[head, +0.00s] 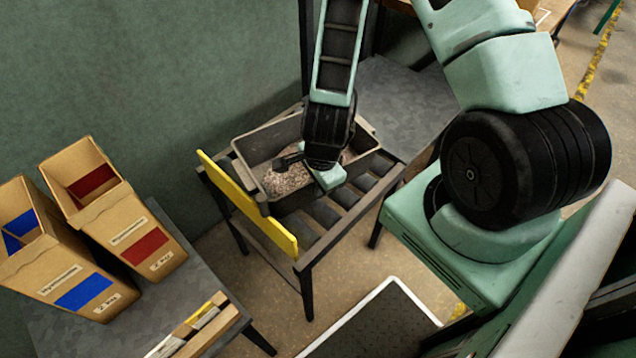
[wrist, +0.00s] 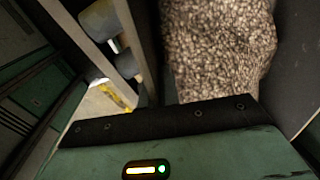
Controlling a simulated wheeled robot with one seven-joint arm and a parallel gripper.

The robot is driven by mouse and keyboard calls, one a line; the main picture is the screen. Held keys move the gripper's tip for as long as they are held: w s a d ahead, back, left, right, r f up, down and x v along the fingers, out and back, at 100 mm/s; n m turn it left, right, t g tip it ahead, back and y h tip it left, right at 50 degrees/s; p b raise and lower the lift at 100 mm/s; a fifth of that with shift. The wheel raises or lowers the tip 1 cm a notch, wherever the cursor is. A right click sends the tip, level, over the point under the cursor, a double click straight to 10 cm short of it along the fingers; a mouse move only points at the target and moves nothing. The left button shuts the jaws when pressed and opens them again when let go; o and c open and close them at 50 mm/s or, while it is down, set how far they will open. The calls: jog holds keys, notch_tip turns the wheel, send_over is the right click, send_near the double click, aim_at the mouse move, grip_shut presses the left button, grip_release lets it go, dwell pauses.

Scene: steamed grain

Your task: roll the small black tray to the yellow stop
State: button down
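The small black tray (head: 252,150) holds pale, speckled grain (head: 285,181) and sits on a short roller table. The yellow stop (head: 247,206) is an upright bar across the table's left end. The tray's left wall is close to the stop; I cannot tell whether they touch. My gripper (head: 290,160) is inside the tray's outline, just over the grain, with a dark finger part pointing left. In the wrist view the grain (wrist: 218,45) and a tray wall (wrist: 296,70) fill the upper right. The fingertips and any gap between them are hidden there.
Bare rollers (head: 322,212) show on the tray's near side. A grey metal table (head: 405,95) adjoins at the back right. Cardboard bins with a blue label (head: 85,291) and a red label (head: 145,247) stand on a grey table at left. A dark-green wall is behind.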

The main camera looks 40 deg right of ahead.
dwell(0.4)
jog(key=c, duration=1.6)
grip_release()
jog(key=shift+o, duration=0.2)
notch_tip(320, 180, up, 17)
jog(key=s+p, duration=0.2)
jog(key=p, duration=1.8)
jog(key=shift+r, duration=0.15)
jog(key=shift+a, duration=0.1)
jog(key=w+a+r+n+y, duration=0.1)
jog(key=a+r+n+y, duration=0.2)
jog(key=a+r+n, duration=1)
jog(key=s+r+n+h, duration=0.1)
jog(key=s+r+n, duration=0.4)
jog(key=r+n, duration=0.2)
jog(key=s+a+r+n+g+h, duration=0.1)
jog(key=s+r+n, duration=0.4)
jog(key=r+n, duration=0.2)
jog(key=shift+s+a+r, duration=0.3)
jog(key=shift+s+r, duration=0.05)
jog(key=shift+r, duration=0.55)
